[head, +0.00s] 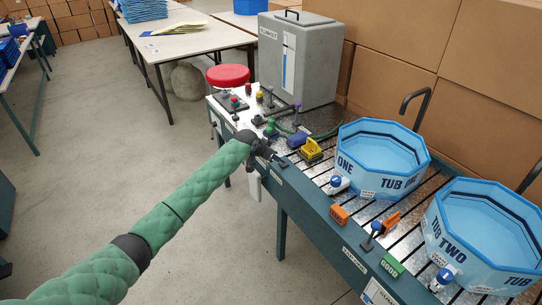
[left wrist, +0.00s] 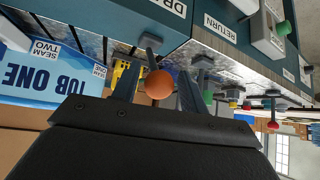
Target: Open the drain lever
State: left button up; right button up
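In the left wrist view an orange ball knob (left wrist: 158,85) sits on a dark lever (left wrist: 152,50) by the bench's front edge. A label (left wrist: 168,8) starting "DR" is on the teal front near it, cut off by the frame. My left gripper (left wrist: 158,88) has its two fingers apart, one on each side of the knob; small gaps show, and I see no firm contact. In the head view my left gripper (head: 270,153) is at the bench's front edge, and it hides the knob there. My right gripper is in neither view.
Blue tub one (head: 372,165) and tub two (head: 492,240) stand on the slatted bench. A grey tank (head: 300,60) stands behind. The floor at left is clear.

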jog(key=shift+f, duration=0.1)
pick_arm(q)
jog(key=shift+s+a+r, duration=0.15)
jog(key=shift+r, duration=0.05)
jog(key=b+v, duration=0.2)
jog(key=v, duration=0.5)
jog(key=shift+b, duration=0.35)
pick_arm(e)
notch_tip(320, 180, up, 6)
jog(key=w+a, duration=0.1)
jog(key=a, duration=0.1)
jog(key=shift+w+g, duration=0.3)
pick_arm(q)
jog(key=shift+r, duration=0.1)
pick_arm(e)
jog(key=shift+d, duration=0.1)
